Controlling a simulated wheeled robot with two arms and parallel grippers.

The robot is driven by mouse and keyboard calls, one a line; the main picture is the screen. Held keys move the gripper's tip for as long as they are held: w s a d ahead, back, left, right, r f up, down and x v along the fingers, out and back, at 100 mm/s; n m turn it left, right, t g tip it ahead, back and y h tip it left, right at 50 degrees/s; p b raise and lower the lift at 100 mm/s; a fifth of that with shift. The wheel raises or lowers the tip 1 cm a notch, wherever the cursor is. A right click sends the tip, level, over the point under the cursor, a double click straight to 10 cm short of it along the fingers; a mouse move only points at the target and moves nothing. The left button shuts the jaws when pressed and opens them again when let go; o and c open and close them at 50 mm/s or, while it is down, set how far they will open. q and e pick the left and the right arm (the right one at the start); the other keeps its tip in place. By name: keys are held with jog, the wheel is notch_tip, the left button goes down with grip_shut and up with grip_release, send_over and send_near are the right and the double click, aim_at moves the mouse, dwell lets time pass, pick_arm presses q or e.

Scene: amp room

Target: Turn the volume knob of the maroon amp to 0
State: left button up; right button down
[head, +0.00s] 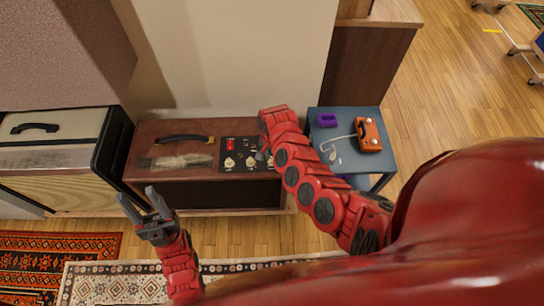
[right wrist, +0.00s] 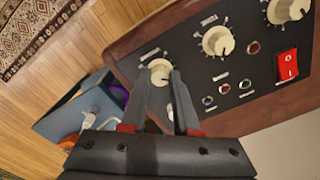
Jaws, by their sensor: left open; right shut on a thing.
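The maroon amp (head: 205,132) stands against the wall in the head view, its black control panel (head: 229,147) on the right of its top. In the right wrist view the panel has cream knobs, including an end knob (right wrist: 160,68), a middle knob (right wrist: 217,41) and another (right wrist: 287,10). My right gripper (right wrist: 161,76) is shut on the end knob, with one finger on each side. The label by that knob is too small to read. In the head view the right arm hides part of the panel. My left gripper (head: 138,196) is open and empty in front of the amp.
A red switch (right wrist: 286,66) and small jacks lie on the panel near the knobs. A cream-topped amp (head: 60,124) stands left. Rugs cover the floor in front.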

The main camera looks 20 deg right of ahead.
jog(key=shift+r+n+p, duration=0.15)
jog(key=shift+n+p, duration=0.7)
jog(key=shift+n, duration=0.35)
jog(key=n+p, duration=0.1)
jog(key=n, duration=0.1)
jog(key=shift+n, duration=0.4)
jog(key=n+p, duration=0.2)
jog(key=shift+n, duration=0.4)
jog(key=n, duration=0.2)
jog(key=shift+n+p, duration=0.3)
jog(key=shift+p, duration=0.1)
jog(key=shift+n, duration=1.2)
jog(key=shift+f+n+b, duration=0.2)
jog(key=shift+n+b, duration=0.1)
jog(key=shift+n, duration=1.1)
